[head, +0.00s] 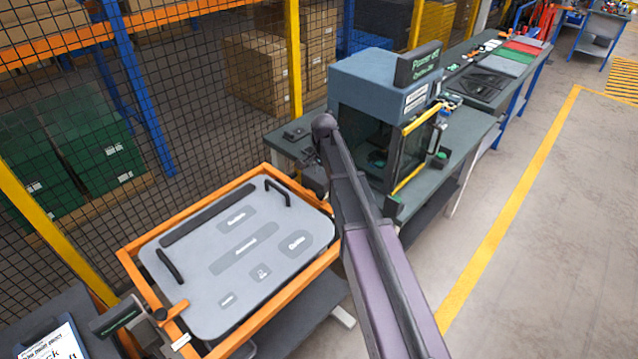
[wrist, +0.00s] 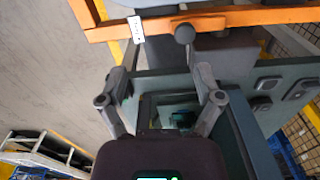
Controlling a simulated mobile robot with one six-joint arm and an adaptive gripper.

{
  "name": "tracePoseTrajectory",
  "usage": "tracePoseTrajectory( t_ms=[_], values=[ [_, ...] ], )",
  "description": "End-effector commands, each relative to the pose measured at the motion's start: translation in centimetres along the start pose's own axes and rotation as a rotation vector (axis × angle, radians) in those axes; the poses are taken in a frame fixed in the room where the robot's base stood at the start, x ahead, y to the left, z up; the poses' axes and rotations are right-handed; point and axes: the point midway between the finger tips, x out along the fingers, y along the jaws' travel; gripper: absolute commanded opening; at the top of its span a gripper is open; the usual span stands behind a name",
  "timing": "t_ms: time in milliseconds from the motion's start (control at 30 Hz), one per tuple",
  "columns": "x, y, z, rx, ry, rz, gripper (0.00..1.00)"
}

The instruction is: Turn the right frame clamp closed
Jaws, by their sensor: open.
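The right frame clamp shows in the wrist view as a dark ball knob (wrist: 185,33) on a short stem, at the orange frame bar (wrist: 235,22). A white label (wrist: 137,30) is on the bar to its left. My gripper (wrist: 160,75) is open, with its fingers spread below the bar. The knob is ahead of the fingertips, nearer the right finger, and nothing is held between them. I cannot tell whether the stem touches that finger. In the head view my arm hides the right clamp and most of the gripper. The orange frame (head: 130,262) holds a grey panel (head: 200,225).
Another clamp with an orange lever (head: 173,311) sits at the frame's near left corner. A machine with a glass enclosure (head: 385,110) stands on a bench behind my arm. Mesh fencing (head: 60,130) runs along the left. Open floor (head: 540,250) lies to the right.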

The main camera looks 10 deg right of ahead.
Motion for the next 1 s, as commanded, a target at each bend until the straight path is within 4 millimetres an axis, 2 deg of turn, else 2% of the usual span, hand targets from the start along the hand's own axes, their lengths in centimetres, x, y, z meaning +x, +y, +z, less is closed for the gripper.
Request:
tracePoseTrajectory(
  t_ms=[33, 233, 767, 1000],
  values=[
    [-1.2, -1.6, -1.0, 0.046, 0.0, 0.0, 0.84],
    [-2.1, -3.7, -2.2, 0.171, 0.0, 0.0, 0.84],
    [-1.9, -3.9, -2.2, 0.19, 0.0, 0.0, 0.84],
    [-1.0, -3.9, -2.2, 0.189, 0.0, 0.0, 0.84]
  ],
)
